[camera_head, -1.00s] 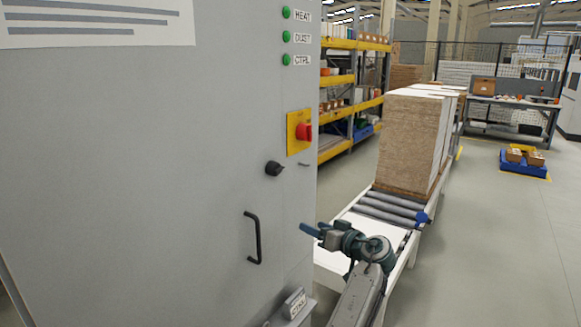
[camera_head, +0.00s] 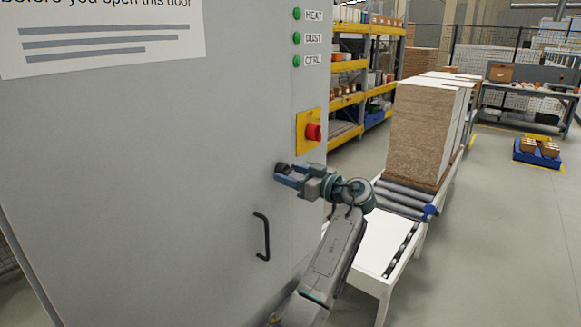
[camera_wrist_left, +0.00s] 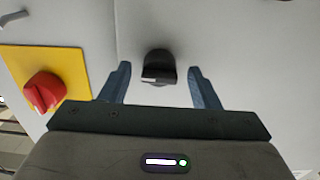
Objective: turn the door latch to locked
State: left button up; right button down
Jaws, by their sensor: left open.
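The door latch is a black knob (camera_wrist_left: 160,66) on the grey cabinet door (camera_head: 120,170). In the wrist view it sits between my left gripper's two blue fingers (camera_wrist_left: 160,84), with a gap on each side, and a white mark shows on its near face. In the head view the latch (camera_head: 281,167) is partly hidden behind the fingers of my left gripper (camera_head: 286,176). That gripper is open and holds nothing. I cannot tell whether it touches the latch. My right gripper is not in view.
A red rotary switch on a yellow plate (camera_head: 301,120) is above and right of the latch; it also shows in the wrist view (camera_wrist_left: 43,92). A black door handle (camera_head: 263,237) is below. A roller conveyor (camera_head: 400,198) with stacked boards (camera_head: 418,135) stands to the right.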

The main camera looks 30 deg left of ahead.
pick_arm(q)
jog(key=shift+a, duration=0.35)
